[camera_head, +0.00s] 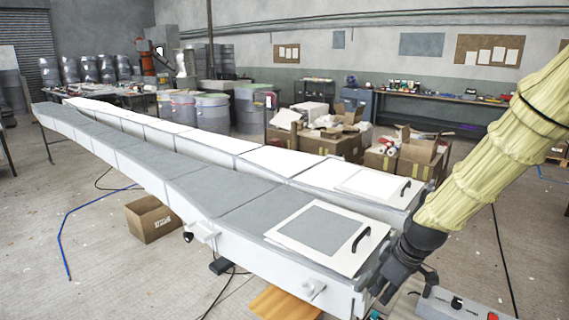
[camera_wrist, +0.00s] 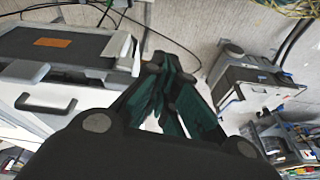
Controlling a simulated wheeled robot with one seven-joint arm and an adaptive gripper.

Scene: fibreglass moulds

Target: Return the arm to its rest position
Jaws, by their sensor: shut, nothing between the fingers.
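My arm comes in from the upper right of the head view in a pale yellow cover. My gripper (camera_head: 386,293) hangs at its lower end, black, beside the near end of the long mould. In the wrist view my gripper (camera_wrist: 172,100) shows dark fingers with green inner pads. It is shut and empty. The grey and white mould (camera_head: 215,188) runs from lower right to upper left. A framed panel with a black handle (camera_head: 361,239) lies on its near end.
A second white mould (camera_head: 250,158) lies behind the first. A cardboard box (camera_head: 152,219) and a blue hose (camera_head: 64,235) lie on the floor at left. Cartons (camera_head: 330,145) stand behind.

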